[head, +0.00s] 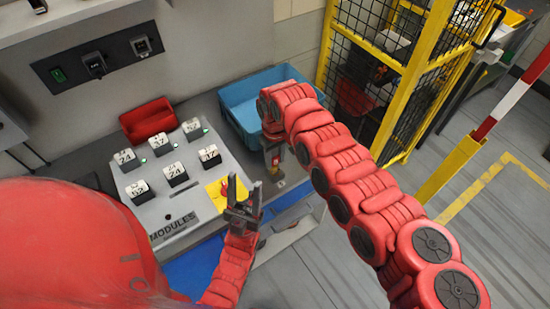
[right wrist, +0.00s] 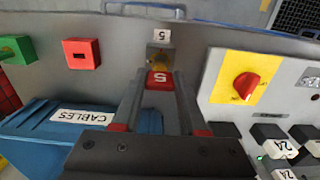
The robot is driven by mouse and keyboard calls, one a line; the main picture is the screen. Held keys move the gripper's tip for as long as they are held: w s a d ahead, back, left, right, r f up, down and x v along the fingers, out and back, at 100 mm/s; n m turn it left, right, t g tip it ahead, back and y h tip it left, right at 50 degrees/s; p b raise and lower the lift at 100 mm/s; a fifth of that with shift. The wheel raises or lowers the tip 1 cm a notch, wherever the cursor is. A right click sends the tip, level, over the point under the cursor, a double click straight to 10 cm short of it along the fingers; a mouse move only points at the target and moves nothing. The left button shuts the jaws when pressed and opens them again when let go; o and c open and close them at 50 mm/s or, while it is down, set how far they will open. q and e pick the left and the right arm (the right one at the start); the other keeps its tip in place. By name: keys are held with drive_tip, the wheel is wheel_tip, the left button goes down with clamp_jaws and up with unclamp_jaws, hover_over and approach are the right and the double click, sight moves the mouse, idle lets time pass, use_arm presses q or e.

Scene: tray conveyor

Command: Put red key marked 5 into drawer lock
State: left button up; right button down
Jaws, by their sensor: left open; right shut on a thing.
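The red key marked 5 (right wrist: 160,80) sits between the fingertips of my right gripper (right wrist: 160,88), which is shut on it. The key's head faces the right wrist camera, with its digit upside down. Directly beyond it is the drawer lock (right wrist: 159,57), a brass-coloured plate under a white label 5 (right wrist: 162,36). The key's far end is hidden, so I cannot tell whether it is in the lock. In the head view my right gripper (head: 274,157) points down beside the blue bin. My left gripper (head: 243,197) is open and empty in front of the panel.
A red rotary switch on a yellow plate (right wrist: 241,80) is right of the lock. A red block (right wrist: 82,53) and a green one (right wrist: 16,48) are left. A blue bin labelled CABLES (right wrist: 50,130) is lower left. The MODULES panel (head: 160,208) holds several numbered blocks.

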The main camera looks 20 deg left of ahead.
sight(275, 165)
drive_tip(key=shift+f+b, duration=1.6)
drive_tip(key=shift+f, duration=0.2)
drive_tip(key=shift+c, duration=1.8)
unclamp_jaws()
drive_tip(key=shift+w+r, duration=0.1)
drive_tip(key=shift+r, duration=0.45)
wheel_tip(275, 165, up, 16)
drive_tip(key=b, duration=0.5)
drive_tip(key=shift+r, duration=0.2)
